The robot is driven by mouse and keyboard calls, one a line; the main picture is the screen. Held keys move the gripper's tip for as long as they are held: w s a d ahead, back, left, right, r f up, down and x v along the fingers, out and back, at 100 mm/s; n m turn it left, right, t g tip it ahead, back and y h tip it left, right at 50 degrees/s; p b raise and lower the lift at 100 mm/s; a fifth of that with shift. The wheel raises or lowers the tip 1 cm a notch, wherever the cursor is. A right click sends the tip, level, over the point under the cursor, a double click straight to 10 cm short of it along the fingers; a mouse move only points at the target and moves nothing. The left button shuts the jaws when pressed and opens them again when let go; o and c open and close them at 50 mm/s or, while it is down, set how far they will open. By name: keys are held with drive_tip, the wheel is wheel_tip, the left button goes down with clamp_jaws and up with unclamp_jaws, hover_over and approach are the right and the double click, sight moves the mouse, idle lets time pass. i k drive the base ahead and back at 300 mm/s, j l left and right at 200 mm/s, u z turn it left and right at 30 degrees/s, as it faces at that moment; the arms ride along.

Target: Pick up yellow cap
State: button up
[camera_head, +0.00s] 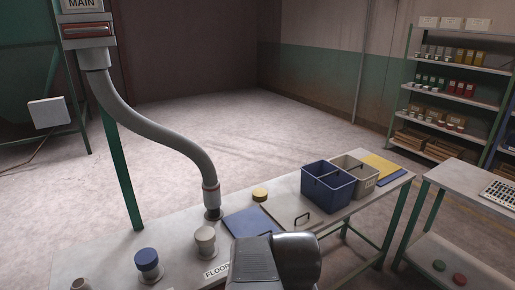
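A small round yellow cap (260,194) sits on the far edge of the light grey table, between the hose's lower end and the flat panel with a handle. It looks upright and nothing touches it. My gripper is not in view. Only grey links of my arm show at the bottom centre, nearer to me than the cap.
A grey hose (165,133) runs down to a fitting left of the cap. A blue sheet (251,223), a handled panel (278,214), a blue bin (329,189) and a beige bin (361,181) stand nearby. A blue-topped port (147,261) and a beige one (205,238) stand left.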

sight(260, 194)
drive_tip(key=i+l+z, duration=0.45)
drive_tip(key=i, duration=0.3)
drive_tip(key=i+l+z, duration=0.2)
drive_tip(key=i, duration=0.2)
